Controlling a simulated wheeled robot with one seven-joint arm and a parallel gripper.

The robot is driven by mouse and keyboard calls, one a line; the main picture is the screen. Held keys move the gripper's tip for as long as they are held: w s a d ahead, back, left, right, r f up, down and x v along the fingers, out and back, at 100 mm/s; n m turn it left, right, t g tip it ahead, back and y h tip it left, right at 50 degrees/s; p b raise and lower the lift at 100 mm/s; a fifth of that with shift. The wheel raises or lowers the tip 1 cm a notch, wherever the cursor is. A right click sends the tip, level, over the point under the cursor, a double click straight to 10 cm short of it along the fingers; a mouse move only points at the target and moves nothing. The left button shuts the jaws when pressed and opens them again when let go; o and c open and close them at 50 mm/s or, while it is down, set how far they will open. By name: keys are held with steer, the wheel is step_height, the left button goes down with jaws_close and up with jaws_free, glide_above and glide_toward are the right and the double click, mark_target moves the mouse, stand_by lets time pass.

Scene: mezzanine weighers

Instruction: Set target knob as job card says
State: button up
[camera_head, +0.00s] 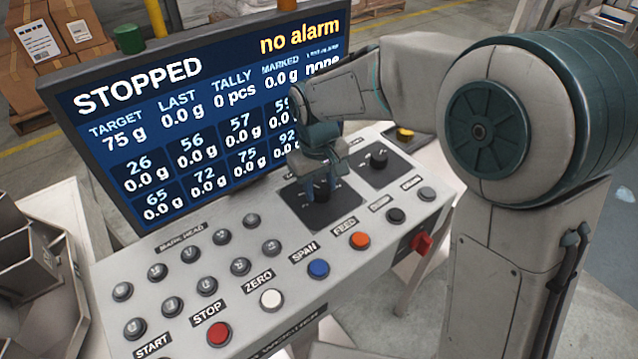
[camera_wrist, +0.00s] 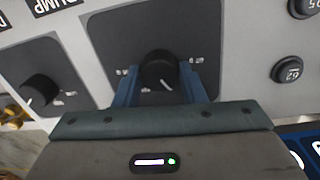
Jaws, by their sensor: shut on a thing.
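A black round knob (camera_wrist: 158,72) with a white pointer line sits on a dark square plate (camera_head: 318,212) on the control panel. My gripper (camera_head: 321,180) is over this plate from above, its two blue fingers closed on the sides of the knob; the wrist view shows the fingers (camera_wrist: 158,88) on either side of it. The knob's label is hidden by my gripper in the head view. The screen (camera_head: 200,110) reads STOPPED, TARGET 75 g, LAST 0.0 g, TALLY 0 pcs, MARKED 0.0 g and no alarm. No job card is readable in either view.
A second black knob (camera_head: 378,158) sits to the right, also in the wrist view (camera_wrist: 40,90). A red STOP button (camera_head: 219,334), white ZERO, blue SPAN and orange FEED (camera_head: 360,240) buttons line the front. A red switch (camera_head: 421,243) is on the front edge.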

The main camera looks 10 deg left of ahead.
mark_target(319, 190)
steer(key=shift+n, duration=1.6)
steer(key=o, duration=1)
step_height(319, 190, up, 14)
steer(key=shift+s, duration=0.3)
steer(key=shift+a+f, duration=0.1)
